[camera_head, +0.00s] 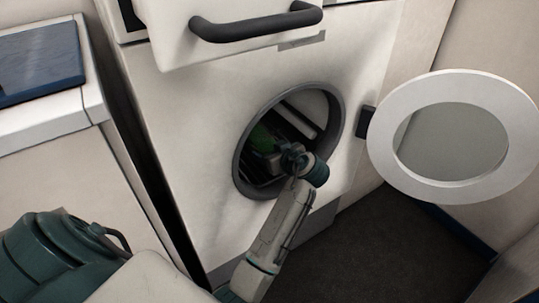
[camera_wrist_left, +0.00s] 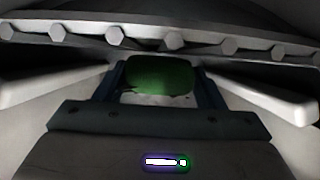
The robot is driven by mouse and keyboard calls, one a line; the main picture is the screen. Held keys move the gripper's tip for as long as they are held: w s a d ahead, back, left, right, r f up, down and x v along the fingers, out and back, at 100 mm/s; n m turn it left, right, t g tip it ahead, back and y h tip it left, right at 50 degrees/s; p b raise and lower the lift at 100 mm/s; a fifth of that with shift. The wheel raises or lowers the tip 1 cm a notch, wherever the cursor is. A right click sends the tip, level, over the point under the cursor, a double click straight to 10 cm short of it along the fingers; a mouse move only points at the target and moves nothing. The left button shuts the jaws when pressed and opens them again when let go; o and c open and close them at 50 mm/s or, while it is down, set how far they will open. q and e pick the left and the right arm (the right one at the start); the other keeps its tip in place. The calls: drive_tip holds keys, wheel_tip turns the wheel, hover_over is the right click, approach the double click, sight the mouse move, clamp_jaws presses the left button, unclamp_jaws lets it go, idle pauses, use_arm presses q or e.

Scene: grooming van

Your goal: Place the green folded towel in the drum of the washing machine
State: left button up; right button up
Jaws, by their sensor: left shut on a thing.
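The washing machine (camera_head: 205,130) stands ahead of me with its round door (camera_head: 388,150) swung open to the right. My left arm reaches through the opening, and my left gripper (camera_head: 266,142) is inside the drum (camera_head: 322,105). The gripper is shut on the green folded towel (camera_head: 261,136), which is partly hidden by the wrist and shadow. In the left wrist view the towel (camera_wrist_left: 160,76) sits between the two fingers, with the drum wall (camera_wrist_left: 240,22) beyond it. I cannot tell whether the towel touches the drum. My right gripper is not in view.
A drawer with a dark handle (camera_head: 255,25) juts out above the drum opening. A white counter (camera_head: 50,128) with a blue item (camera_head: 40,62) on it stands at the left. Dark floor (camera_head: 400,250) is clear below the open door.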

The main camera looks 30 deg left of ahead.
use_arm(q)
drive_tip(key=shift+f, duration=0.1)
drive_tip(key=shift+f, duration=0.1)
drive_tip(key=o, duration=1)
